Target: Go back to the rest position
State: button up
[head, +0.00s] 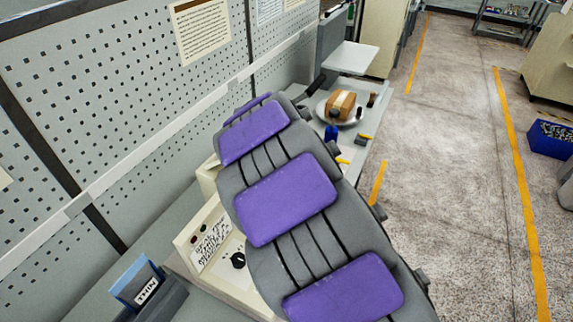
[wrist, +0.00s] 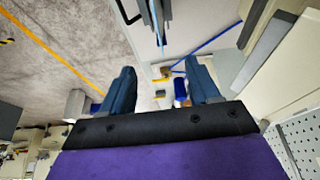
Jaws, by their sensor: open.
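My gripper shows in the wrist view (wrist: 161,66), with its two dark blue fingers spread apart. I see nothing held between them; bench items show beyond the gap. In the head view, my grey arm with purple pads fills the middle and reaches over the bench, and my gripper is hidden there. A brown wound block with a pale band (head: 341,103) sits on a white round plate (head: 322,112) at the far end of the bench (head: 367,148), beyond my arm. A small blue item (head: 331,133) stands near the plate.
A pegboard wall (head: 120,120) runs along the left. A control panel with a knob (head: 206,225) and a blue-framed THIN sign (head: 137,285) are close to my arm. Open floor (head: 450,170) with yellow lines lies right; a blue crate (head: 553,140) stands at the far right.

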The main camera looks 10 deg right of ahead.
jog(key=s+d+r+n+g+b, duration=0.1)
jog(key=s+d, duration=0.1)
jog(key=s, duration=0.6)
jog(key=s+d+r+n+g+b, duration=0.1)
jog(key=s+d+r, duration=0.15)
jog(key=s, duration=0.55)
jog(key=s+f+n+g+y+b, duration=0.1)
jog(key=s+n, duration=0.1)
jog(key=s, duration=0.9)
jog(key=s+a+f+n+g+y+b, duration=0.1)
jog(key=s+f+n+g, duration=0.1)
jog(key=s, duration=0.9)
jog(key=shift+f+n+y, duration=0.15)
jog(key=shift+n+y, duration=0.15)
jog(key=shift+n, duration=0.3)
jog(key=shift+a, duration=0.1)
